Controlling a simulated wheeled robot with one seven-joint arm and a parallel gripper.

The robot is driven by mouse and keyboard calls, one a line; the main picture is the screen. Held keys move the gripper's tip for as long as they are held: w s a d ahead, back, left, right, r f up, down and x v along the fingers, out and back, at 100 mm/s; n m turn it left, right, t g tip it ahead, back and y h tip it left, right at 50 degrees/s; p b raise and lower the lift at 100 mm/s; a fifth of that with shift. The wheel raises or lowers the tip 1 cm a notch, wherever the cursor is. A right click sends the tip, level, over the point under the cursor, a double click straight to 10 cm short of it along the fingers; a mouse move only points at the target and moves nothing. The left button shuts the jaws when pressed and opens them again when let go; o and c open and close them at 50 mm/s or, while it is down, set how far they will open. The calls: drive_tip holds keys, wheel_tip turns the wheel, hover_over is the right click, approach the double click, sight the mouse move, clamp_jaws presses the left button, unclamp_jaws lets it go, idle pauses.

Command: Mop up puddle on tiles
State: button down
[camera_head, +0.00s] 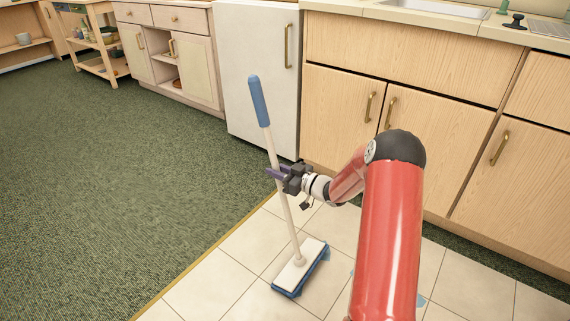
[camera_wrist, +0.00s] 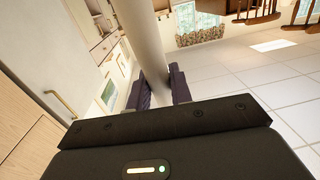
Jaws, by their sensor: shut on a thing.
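A mop with a blue-topped white handle (camera_head: 271,150) stands slightly tilted on the pale tiles (camera_head: 225,285). Its flat white head with a blue pad (camera_head: 300,268) rests on the tiles. My gripper (camera_head: 276,173) is shut on the handle at about mid-length. In the wrist view the pale handle (camera_wrist: 144,35) runs up from between the dark purple fingers (camera_wrist: 160,90). Light blue puddle patches show beside the mop head (camera_head: 325,254) and at the right of my arm (camera_head: 421,300). My arm hides part of the tiles between them.
Wooden cabinets (camera_head: 425,130) and a white fridge (camera_head: 258,75) line the back, with a sink (camera_head: 440,8) in the counter. Green carpet (camera_head: 110,180) lies open to the left, divided from the tiles by a yellowish edge strip (camera_head: 200,258). A wooden shelf cart (camera_head: 97,45) stands far left.

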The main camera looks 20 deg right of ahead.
drive_tip(key=shift+s+a, duration=1.9)
drive_tip(key=shift+a, duration=1)
drive_tip(key=shift+s+a+f+p+v, duration=0.35)
drive_tip(key=shift+s+a+p+v, duration=0.95)
drive_tip(key=shift+v, duration=15.3)
drive_tip(key=shift+s+a+f+p+v, duration=0.3)
drive_tip(key=shift+p+v, duration=1.9)
drive_tip(key=shift+v, duration=14.45)
drive_tip(key=shift+w+a+r+p, duration=0.1)
drive_tip(key=shift+r+p, duration=0.25)
drive_tip(key=shift+r, duration=0.8)
drive_tip(key=shift+w+r+p, duration=0.15)
drive_tip(key=shift+r+p, duration=0.15)
drive_tip(key=shift+r, duration=0.85)
